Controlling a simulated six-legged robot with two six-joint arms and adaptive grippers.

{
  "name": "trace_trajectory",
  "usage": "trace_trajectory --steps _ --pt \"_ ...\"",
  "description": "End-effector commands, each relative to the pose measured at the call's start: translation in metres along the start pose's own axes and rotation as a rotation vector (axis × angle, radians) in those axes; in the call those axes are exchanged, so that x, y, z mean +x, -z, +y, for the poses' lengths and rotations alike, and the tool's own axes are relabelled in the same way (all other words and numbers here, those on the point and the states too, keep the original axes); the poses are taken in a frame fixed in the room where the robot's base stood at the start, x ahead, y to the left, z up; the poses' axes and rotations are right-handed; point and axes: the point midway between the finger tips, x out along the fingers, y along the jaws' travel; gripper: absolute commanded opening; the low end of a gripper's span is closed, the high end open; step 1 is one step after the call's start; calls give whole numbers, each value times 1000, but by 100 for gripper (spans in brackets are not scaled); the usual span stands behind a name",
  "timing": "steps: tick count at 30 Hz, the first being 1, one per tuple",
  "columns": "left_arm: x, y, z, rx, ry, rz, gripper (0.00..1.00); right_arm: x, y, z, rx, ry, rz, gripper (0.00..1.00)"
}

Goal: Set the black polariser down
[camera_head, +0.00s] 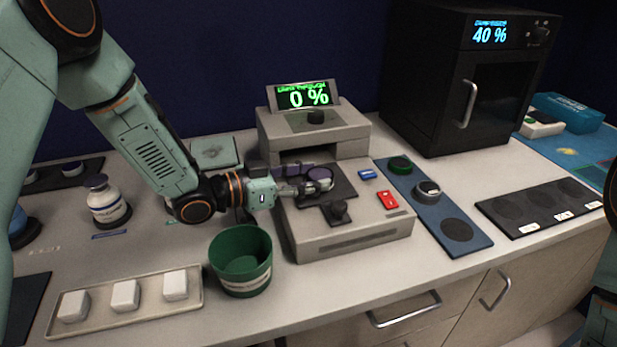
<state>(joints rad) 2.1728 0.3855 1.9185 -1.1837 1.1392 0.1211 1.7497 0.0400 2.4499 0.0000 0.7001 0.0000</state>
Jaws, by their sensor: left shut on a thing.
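My left gripper (302,188) reaches in from the left over the grey instrument and is shut on a small round piece. This piece, which I take to be the black polariser (320,174), shows a dark purplish face and a paler rim. It is over the dark plate (342,184) on the instrument's front; whether it touches the plate I cannot tell. The grey instrument (355,232) has a display reading 0 %. A blue tray (474,246) to its right holds a green-rimmed disc (400,164), a grey-rimmed disc (428,188) and a dark round spot (457,229).
A green bin (241,262) stands close to the instrument's left side. A cream tray (150,309) with white blocks is at front left, and a white bottle (106,203) behind it. A black mat (517,222) lies right. A black oven (462,85) stands at the back.

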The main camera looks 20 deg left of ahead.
Motion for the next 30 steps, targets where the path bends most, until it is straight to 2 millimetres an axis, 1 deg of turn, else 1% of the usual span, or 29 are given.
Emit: trace_trajectory --steps 5,6,13,22,25,30 --pt "1 -5 0 -1 0 -1 20 3 0 0 0 0 0 0" --pt "0 -4 0 -1 0 -1 55 2 0 0 0 0 0 0" --pt "0 -4 0 -1 0 -1 74 2 0 0 0 0 0 0" --pt "0 -3 0 -1 0 -1 74 2 0 0 0 0 0 0" --pt "0 2 0 0 0 0 74 -2 0 0 0 0 0 0" --pt "-19 1 -2 -7 5 1 74 -4 0 0 0 0 0 0"
